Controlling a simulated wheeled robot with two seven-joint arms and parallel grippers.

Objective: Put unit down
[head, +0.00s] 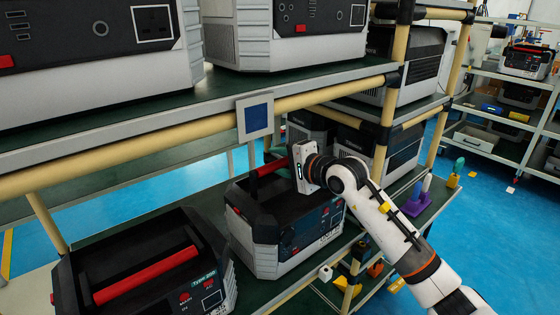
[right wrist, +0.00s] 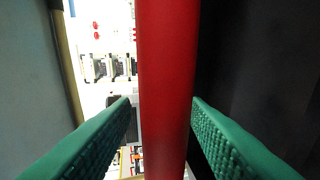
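The unit (head: 262,220) is a black and grey box with a red top handle, standing upright on the green lower shelf. My right gripper (head: 276,164) reaches in from the right and is at this handle. In the right wrist view the red handle (right wrist: 168,70) runs between the two green fingers (right wrist: 162,100). They look closed on it, though a thin gap seems to show at the left finger. In the head view the gripper body hides part of the handle. My left gripper is not in view.
A second unit with a red handle (head: 180,247) stands to the left. Large units fill the upper shelf (head: 180,112), whose beige rail (head: 330,92) passes just above my gripper. More units (head: 404,140) stand behind.

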